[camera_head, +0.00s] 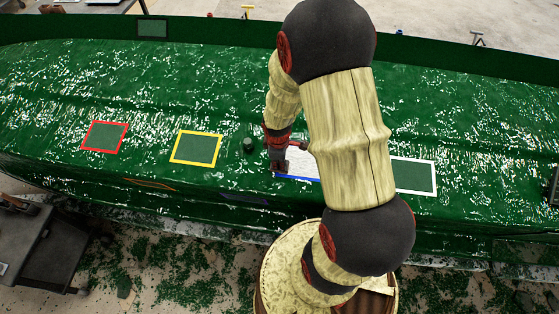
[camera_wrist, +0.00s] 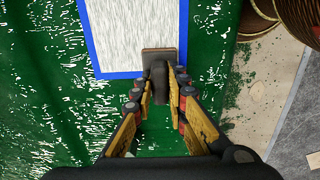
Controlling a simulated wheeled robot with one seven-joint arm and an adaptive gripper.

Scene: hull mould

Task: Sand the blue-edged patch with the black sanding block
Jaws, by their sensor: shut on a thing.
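The blue-edged patch (camera_head: 302,164) lies on the green hull mould, partly behind my arm in the head view. Its inside is pale and streaked white-grey, as the wrist view also shows (camera_wrist: 125,30). My gripper (camera_wrist: 160,88) is shut on the sanding block (camera_wrist: 161,54), which has a dark handle and a brownish plate. In the head view my gripper (camera_head: 278,160) is at the patch's left end. I cannot tell whether the block touches the surface.
Red-edged (camera_head: 104,136), yellow-edged (camera_head: 196,148) and white-edged (camera_head: 414,175) patches lie on the hull mould (camera_head: 150,90), all green inside. A small dark knob (camera_head: 248,145) stands left of my gripper. A grey cart (camera_head: 40,240) stands at the lower left. Green flakes litter the floor.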

